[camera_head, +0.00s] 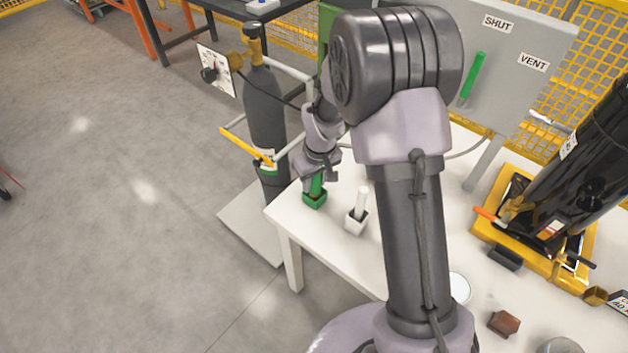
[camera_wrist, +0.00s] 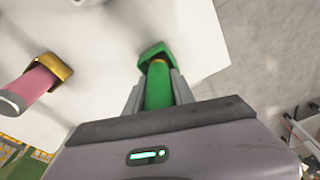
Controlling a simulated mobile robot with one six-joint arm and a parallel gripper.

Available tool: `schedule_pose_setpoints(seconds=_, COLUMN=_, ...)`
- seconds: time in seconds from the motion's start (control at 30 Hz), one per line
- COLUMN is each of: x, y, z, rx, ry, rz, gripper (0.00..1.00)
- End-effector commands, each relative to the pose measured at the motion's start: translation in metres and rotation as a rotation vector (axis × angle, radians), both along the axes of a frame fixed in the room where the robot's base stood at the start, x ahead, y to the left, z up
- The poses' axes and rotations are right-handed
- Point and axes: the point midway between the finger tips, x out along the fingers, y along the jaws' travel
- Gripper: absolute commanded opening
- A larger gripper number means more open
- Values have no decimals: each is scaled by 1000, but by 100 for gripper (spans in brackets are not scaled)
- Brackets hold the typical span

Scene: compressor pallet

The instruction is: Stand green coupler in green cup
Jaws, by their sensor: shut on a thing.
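My gripper (camera_head: 317,176) is shut on the green coupler (camera_head: 316,186), a green cylinder held roughly upright. In the wrist view the coupler (camera_wrist: 158,88) sits between the two grey fingers.
In the wrist view, a pink cylinder (camera_wrist: 30,87) stands in a brass-coloured cup (camera_wrist: 55,68). A grey gas cylinder (camera_head: 265,110) stands beyond the table's left edge.

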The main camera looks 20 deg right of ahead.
Motion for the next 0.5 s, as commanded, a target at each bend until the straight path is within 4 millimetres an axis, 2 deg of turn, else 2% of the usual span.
schedule_pose_setpoints(seconds=0.27, x=0, y=0, z=-6, rx=0, ry=0, rz=0, gripper=0)
schedule_pose_setpoints(seconds=0.3, x=0, y=0, z=-6, rx=0, ry=0, rz=0, gripper=34)
schedule_pose_setpoints(seconds=0.4, x=0, y=0, z=-6, rx=0, ry=0, rz=0, gripper=54)
schedule_pose_setpoints(seconds=0.5, x=0, y=0, z=-6, rx=0, ry=0, rz=0, gripper=56)
